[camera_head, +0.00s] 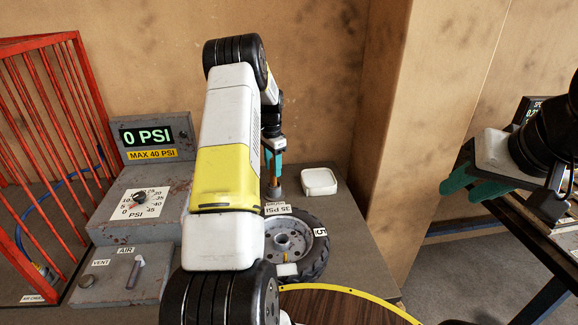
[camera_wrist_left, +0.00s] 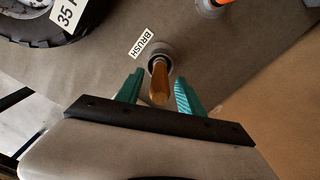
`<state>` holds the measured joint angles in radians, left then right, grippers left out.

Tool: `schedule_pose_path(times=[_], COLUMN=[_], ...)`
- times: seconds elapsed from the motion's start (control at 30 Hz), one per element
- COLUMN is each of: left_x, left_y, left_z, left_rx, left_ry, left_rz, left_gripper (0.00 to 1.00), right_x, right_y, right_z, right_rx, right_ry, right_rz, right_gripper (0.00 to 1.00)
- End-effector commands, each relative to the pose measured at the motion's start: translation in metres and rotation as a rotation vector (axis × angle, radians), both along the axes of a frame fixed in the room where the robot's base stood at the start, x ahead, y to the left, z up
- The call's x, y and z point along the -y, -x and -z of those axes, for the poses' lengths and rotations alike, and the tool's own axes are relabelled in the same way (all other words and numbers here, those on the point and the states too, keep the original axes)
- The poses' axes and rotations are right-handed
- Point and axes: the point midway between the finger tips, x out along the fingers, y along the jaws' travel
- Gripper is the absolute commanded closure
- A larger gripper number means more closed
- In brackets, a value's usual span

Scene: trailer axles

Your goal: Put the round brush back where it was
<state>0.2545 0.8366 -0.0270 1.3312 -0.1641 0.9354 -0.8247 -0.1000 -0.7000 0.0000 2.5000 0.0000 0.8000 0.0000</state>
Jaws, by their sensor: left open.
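The round brush shows its brown wooden handle (camera_wrist_left: 159,82) in the left wrist view, standing upright in a small round holder (camera_wrist_left: 159,52) beside a label reading BRUSH (camera_wrist_left: 149,38). The bristles are not visible. My left gripper (camera_wrist_left: 160,95) is open, with one teal finger on each side of the handle and gaps showing between. In the head view my left gripper (camera_head: 273,160) is over the holder (camera_head: 275,190), partly hidden by my arm. My right gripper (camera_head: 478,186) is at the right, over another table; its finger gap is unclear.
A tyred wheel (camera_head: 318,262) marked 35 PSI lies just in front of the holder. A white square dish (camera_head: 319,181) is right of it. An orange-handled item (camera_wrist_left: 213,4) stands nearby. A gauge box (camera_head: 140,200) and red cage (camera_head: 50,150) are left.

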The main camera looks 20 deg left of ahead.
Motion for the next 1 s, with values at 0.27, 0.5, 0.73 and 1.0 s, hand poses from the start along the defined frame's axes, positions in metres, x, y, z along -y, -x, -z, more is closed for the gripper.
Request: schedule_pose_path(times=[0.27,0.5,0.73,1.0], left_x=[0.000,0.002,0.039,0.105], left_y=[-0.001,0.001,0.035,0.136], left_z=[-0.058,-0.084,-0.165,-0.265], left_rx=[0.004,0.006,0.099,0.254], left_ry=[-0.001,0.000,0.017,0.092], left_rz=[0.000,-0.003,-0.090,-0.262], left_gripper=[0.55,0.55,0.55,0.55], right_x=[0.000,0.000,0.000,0.000], right_y=[0.000,0.000,0.000,0.000], right_z=[0.000,0.000,0.000,0.000], right_rx=[0.000,0.000,0.000,0.000], right_ry=[0.000,0.000,0.000,0.000], right_rz=[0.000,0.000,0.000,0.000], right_gripper=[0.64,0.64,0.64,0.64])
